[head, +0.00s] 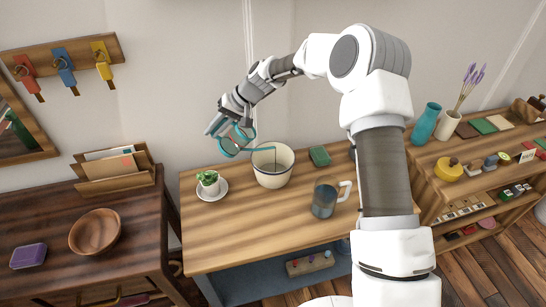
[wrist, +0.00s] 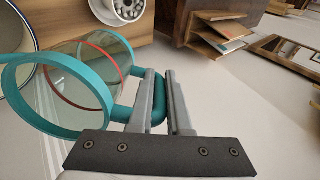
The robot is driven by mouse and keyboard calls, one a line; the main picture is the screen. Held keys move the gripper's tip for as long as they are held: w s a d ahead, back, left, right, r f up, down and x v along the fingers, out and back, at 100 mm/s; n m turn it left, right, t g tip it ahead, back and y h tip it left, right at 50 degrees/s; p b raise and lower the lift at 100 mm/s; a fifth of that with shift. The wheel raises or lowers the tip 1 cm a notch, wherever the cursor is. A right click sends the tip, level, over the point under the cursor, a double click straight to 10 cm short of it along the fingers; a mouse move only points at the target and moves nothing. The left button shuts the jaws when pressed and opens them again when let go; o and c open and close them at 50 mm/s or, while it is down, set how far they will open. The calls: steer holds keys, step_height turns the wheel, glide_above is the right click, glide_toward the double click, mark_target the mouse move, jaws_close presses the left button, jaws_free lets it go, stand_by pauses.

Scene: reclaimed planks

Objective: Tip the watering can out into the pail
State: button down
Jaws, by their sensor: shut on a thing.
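The watering can (head: 231,146) has a clear body with teal rims, a teal handle and a thin teal spout. My gripper (head: 222,124) is shut on its handle and holds it above the table, tilted, at the upper left of the pail. The spout reaches right over the opening of the cream pail (head: 272,176), which stands upright on the table. In the wrist view the jaws (wrist: 160,78) close around the teal handle of the can (wrist: 88,75), and a red ring shows on its body. I cannot make out any flowing contents.
A small potted plant on a saucer (head: 210,191) stands left of the pail. The table (head: 245,235) is clear in front.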

steer(key=shift+s+d+r+y+b, duration=0.1)
steer(key=shift+d+r+y+b, duration=0.45)
steer(key=shift+b, duration=0.6)
steer(key=shift+d+r+y+b, duration=0.35)
steer(key=shift+d+y+b, duration=0.4)
steer(key=shift+b, duration=0.4)
stand_by(1.0)
steer(key=a+p, duration=0.1)
steer(key=p, duration=0.1)
steer(key=h+p, duration=0.1)
steer(key=p, duration=0.1)
steer(key=shift+a+r, duration=0.2)
steer(key=shift+a, duration=0.2)
steer(key=shift+a+f+h+p, duration=0.7)
steer(key=shift+f+h+p, duration=0.2)
steer(key=shift+h, duration=0.1)
steer(key=shift+f, duration=0.35)
steer(key=a+f+h+p, duration=0.2)
steer(key=a+f+h, duration=0.4)
steer(key=f+h, duration=0.1)
steer(key=shift+w+a+f+g+h, duration=0.15)
steer(key=shift+w+f+g+h, duration=0.15)
steer(key=shift+w+f, duration=0.05)
